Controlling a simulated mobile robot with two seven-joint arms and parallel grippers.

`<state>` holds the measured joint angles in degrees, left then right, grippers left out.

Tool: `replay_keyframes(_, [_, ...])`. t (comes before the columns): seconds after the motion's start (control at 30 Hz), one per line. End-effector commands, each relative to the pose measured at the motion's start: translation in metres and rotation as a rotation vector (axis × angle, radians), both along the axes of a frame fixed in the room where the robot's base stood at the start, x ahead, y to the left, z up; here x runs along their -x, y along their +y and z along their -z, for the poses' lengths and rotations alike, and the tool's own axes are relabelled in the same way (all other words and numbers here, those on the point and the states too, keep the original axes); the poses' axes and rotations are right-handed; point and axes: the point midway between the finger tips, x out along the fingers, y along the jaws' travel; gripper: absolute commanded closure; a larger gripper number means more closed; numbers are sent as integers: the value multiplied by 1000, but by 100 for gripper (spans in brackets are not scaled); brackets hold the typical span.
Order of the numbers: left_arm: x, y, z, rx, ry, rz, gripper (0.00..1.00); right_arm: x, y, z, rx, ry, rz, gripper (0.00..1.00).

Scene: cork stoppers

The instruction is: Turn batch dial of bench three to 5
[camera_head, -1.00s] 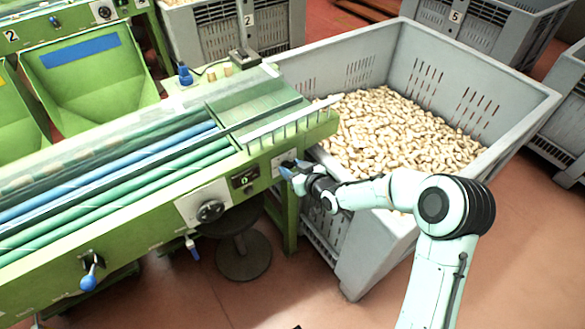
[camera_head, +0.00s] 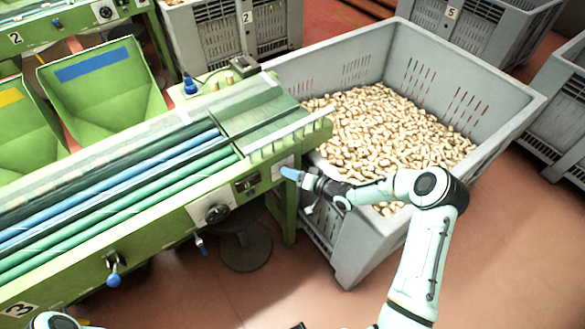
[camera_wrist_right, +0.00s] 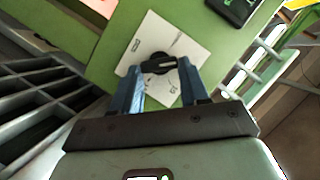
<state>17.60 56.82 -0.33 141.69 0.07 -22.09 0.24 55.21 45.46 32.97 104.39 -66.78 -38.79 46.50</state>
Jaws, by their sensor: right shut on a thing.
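Bench three is the green machine bench (camera_head: 150,245) with a "3" label at the lower left of the head view. A small dial on a white plate (camera_head: 279,167) sits near its right end, mostly covered by my right gripper (camera_head: 290,173). In the right wrist view, the dial's black knob (camera_wrist_right: 159,65) is on a white plate (camera_wrist_right: 150,38) with small printed marks. The blue fingers of my right gripper (camera_wrist_right: 162,68) are shut on this knob, one on each side. The dial's setting is too small to read.
A blue-handled lever (camera_head: 113,279) hangs further left. A grey crate full of corks (camera_head: 350,245) stands close under my right arm. A stool (camera_head: 245,250) is below the bench.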

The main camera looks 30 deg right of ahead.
Motion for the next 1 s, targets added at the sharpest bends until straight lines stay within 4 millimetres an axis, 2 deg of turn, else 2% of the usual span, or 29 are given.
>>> replay_keyframes(0.4, [-6,0,-12,0,-7,0,57,-1,-2,3,-202,15,2,86])
replay_keyframes(0.97, [-7,0,-13,0,-8,0,57,0,-2,3,-233,17,1,86])
replay_keyframes(1.0, [-7,0,-13,0,-8,0,57,0,-2,3,-233,17,1,52])
